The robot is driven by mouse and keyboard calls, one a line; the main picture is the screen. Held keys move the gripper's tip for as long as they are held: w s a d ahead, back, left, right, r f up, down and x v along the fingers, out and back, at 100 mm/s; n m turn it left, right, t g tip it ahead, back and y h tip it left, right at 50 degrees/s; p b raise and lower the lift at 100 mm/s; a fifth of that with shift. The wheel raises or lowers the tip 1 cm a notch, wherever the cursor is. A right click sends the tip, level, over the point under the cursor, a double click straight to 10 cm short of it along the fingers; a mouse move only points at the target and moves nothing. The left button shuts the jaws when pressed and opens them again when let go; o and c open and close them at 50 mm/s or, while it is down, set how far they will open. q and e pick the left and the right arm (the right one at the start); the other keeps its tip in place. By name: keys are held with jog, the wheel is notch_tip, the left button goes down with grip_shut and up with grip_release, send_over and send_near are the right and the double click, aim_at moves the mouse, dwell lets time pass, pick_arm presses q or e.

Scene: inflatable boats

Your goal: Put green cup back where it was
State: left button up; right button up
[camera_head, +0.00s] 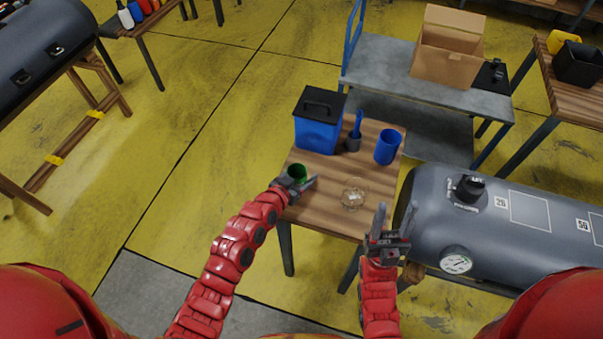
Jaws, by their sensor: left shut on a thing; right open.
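The green cup (298,171) is at the left edge of the small wooden table (322,207). My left gripper (300,184) is shut on it, at its near side. The cup looks upright with its open top showing; I cannot tell whether its base touches the table. My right gripper (389,226) is open and empty, near the table's front right corner, beside the grey inflatable tube.
On the table stand a blue box with black lid (318,120), a dark holder with a blue item (354,136), a blue cup (387,147) and a clear glass object (353,194). A grey inflatable tube (490,222) lies right. A cart (385,66) carrying a cardboard box (447,48) stands behind.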

pick_arm(q)
jog(key=shift+f, duration=0.35)
jog(key=shift+f, duration=0.1)
jog(key=o, duration=1.4)
